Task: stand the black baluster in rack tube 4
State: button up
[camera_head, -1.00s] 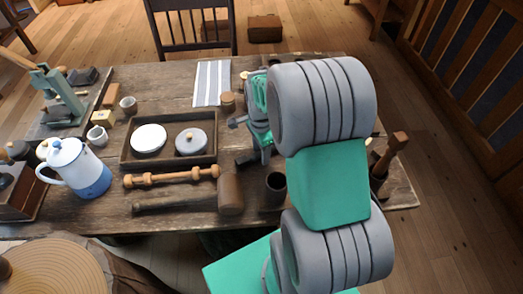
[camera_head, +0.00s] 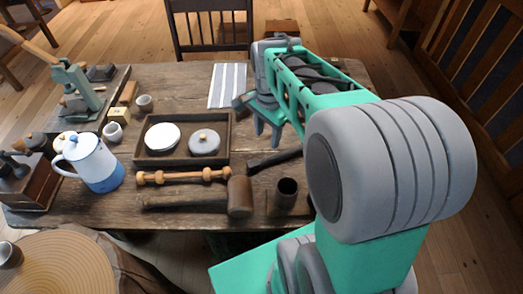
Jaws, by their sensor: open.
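A dark bar-shaped piece (camera_head: 272,160) lies on the table right of the tray; its right end runs behind my arm. It may be the black baluster, but I cannot tell for sure. No numbered rack tubes can be made out, and my arm hides the table's right part.
A blue-white pot (camera_head: 92,163) stands left. A striped cloth (camera_head: 227,86) lies behind, with bare table left of it.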

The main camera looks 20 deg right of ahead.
jog(key=s+a+n+t, duration=0.2)
jog(key=s+a+n, duration=0.6)
jog(key=n, duration=0.6)
jog(key=shift+a+r, duration=0.25)
jog(key=shift+r, duration=0.2)
jog(key=shift+s, duration=0.1)
